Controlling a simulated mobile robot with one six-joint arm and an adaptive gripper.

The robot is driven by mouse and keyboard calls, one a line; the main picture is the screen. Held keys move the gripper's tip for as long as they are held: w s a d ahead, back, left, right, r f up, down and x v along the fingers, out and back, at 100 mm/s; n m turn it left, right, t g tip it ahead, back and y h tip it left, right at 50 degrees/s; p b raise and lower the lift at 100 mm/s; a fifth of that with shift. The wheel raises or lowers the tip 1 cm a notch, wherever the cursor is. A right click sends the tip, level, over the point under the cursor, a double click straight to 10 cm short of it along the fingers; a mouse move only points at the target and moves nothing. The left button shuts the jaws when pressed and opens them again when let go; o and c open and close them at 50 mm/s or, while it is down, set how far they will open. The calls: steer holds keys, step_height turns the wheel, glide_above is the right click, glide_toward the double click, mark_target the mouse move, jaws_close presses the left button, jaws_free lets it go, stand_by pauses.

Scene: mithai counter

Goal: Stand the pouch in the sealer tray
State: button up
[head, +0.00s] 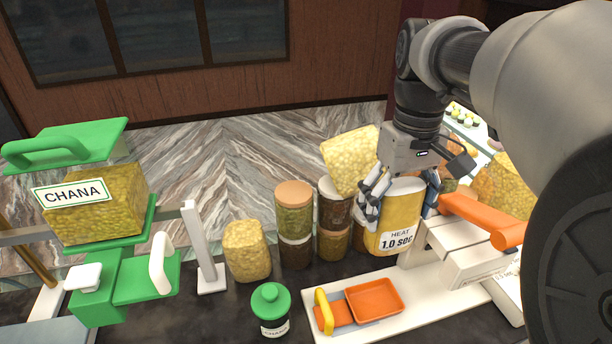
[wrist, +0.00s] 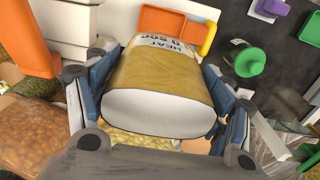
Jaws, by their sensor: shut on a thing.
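My gripper (head: 398,204) is shut on a gold pouch (head: 405,212) with a white top and a white label reading HEAT and a seconds value. The pouch hangs roughly upright between the fingers, behind and above the sealer. In the wrist view the pouch (wrist: 165,75) fills the middle, with a finger on each side. The orange sealer tray (head: 401,306) lies empty on the white sealer base (head: 420,318), in front of the pouch and apart from it. The tray also shows in the wrist view (wrist: 150,20), beyond the pouch.
The sealer's orange lever (head: 480,219) is just right of the pouch. A yellow handle (head: 324,311) stands at the tray's left. Stacked jars (head: 294,220) and a filled pale bag (head: 247,250) are to the left. A green-lidded jar (head: 271,303) stands near the front; a green CHANA dispenser (head: 95,205) is far left.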

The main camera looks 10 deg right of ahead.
steer(key=shift+s+f+b, duration=0.2)
steer(key=shift+f+b, duration=0.25)
steer(key=shift+f, duration=4.45)
steer(key=shift+s+f+b, duration=0.2)
steer(key=shift+f+b, duration=0.25)
steer(key=shift+f, duration=4.45)
steer(key=shift+f, duration=0.25)
steer(key=o, duration=1.4)
steer(key=shift+r, duration=0.1)
